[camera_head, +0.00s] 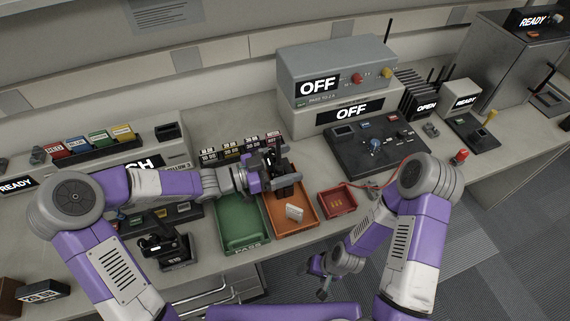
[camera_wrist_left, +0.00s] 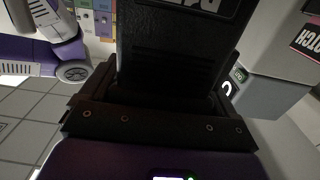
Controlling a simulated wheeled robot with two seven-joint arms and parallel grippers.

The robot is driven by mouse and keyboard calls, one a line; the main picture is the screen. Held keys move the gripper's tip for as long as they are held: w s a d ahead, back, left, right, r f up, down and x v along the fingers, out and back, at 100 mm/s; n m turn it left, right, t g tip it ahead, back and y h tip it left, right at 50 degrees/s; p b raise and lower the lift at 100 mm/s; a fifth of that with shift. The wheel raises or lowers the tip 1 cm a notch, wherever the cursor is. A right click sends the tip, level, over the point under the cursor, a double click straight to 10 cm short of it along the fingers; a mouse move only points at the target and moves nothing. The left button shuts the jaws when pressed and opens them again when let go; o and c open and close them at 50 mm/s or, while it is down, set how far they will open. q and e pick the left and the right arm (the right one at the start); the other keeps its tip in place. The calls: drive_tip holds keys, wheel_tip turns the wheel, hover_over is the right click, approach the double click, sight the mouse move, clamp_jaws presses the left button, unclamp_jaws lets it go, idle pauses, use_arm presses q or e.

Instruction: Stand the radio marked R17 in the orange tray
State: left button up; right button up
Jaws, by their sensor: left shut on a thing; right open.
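My left gripper (camera_head: 274,172) is shut on a black radio (camera_head: 283,188) and holds it over the back part of the orange tray (camera_head: 311,211). In the left wrist view the radio (camera_wrist_left: 178,55) fills the space between the jaws. Its white-on-black label (camera_wrist_left: 207,5) is cut off by the top edge, so I cannot read the full mark. I cannot tell whether the radio's base touches the tray floor. My right gripper (camera_head: 322,288) is open and empty, low in front of the bench edge.
A grey OFF unit (camera_head: 330,62) and a dark control panel (camera_head: 385,158) stand behind.

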use_arm(q)
drive_tip(key=o, duration=1.1)
drive_tip(key=shift+f, duration=0.1)
drive_tip(key=shift+r, duration=0.2)
drive_tip(key=shift+a, duration=0.35)
drive_tip(key=p+v, duration=0.2)
drive_tip(key=v, duration=0.4)
drive_tip(key=shift+s+a, duration=0.2)
drive_tip(key=shift+a, duration=0.15)
